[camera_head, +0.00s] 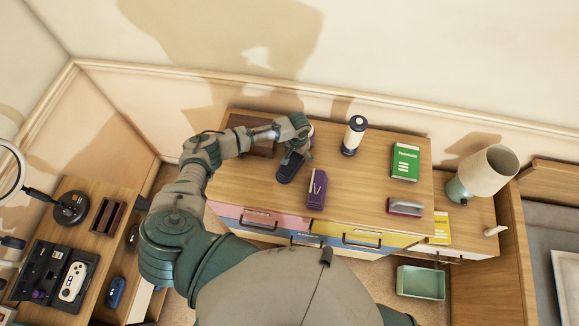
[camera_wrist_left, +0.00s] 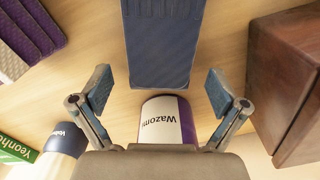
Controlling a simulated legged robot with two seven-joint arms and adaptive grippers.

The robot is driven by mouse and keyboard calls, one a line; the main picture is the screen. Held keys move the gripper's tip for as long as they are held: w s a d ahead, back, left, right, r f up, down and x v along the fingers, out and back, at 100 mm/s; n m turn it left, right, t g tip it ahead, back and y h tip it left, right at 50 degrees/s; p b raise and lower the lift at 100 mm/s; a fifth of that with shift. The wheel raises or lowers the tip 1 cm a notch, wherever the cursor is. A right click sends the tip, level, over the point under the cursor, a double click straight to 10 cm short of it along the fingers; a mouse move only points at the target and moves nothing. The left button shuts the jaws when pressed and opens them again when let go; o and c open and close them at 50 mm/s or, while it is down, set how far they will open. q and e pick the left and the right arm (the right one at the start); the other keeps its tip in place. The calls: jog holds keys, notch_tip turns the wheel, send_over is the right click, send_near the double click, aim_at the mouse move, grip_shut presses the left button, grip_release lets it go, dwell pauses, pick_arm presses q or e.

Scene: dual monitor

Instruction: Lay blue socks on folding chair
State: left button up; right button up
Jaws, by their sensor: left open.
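A dark blue flat item, which looks like the blue socks (camera_head: 289,170), lies on the wooden dresser top. It also shows in the left wrist view (camera_wrist_left: 162,45), ahead of the fingers. My left gripper (camera_head: 295,152) is over the dresser beside the blue item and partly covers it in the head view. In the left wrist view my left gripper (camera_wrist_left: 158,90) is open, with its fingers spread to either side of the near end of the blue item. I cannot tell whether they touch it. My right gripper is out of view. No folding chair shows.
A white-and-purple cylinder (camera_wrist_left: 162,120) stands near the left fingers. A brown wooden box (camera_wrist_left: 287,80) is beside them. Purple items (camera_head: 317,188), a blue-and-white cylinder (camera_head: 354,135), a green box (camera_head: 405,161) and a stapler-like object (camera_head: 404,207) are on the dresser (camera_head: 365,205).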

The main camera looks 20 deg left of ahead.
pick_arm(q)
jog(key=shift+c, duration=0.3)
jog(key=c, duration=1.3)
jog(key=shift+r, duration=0.1)
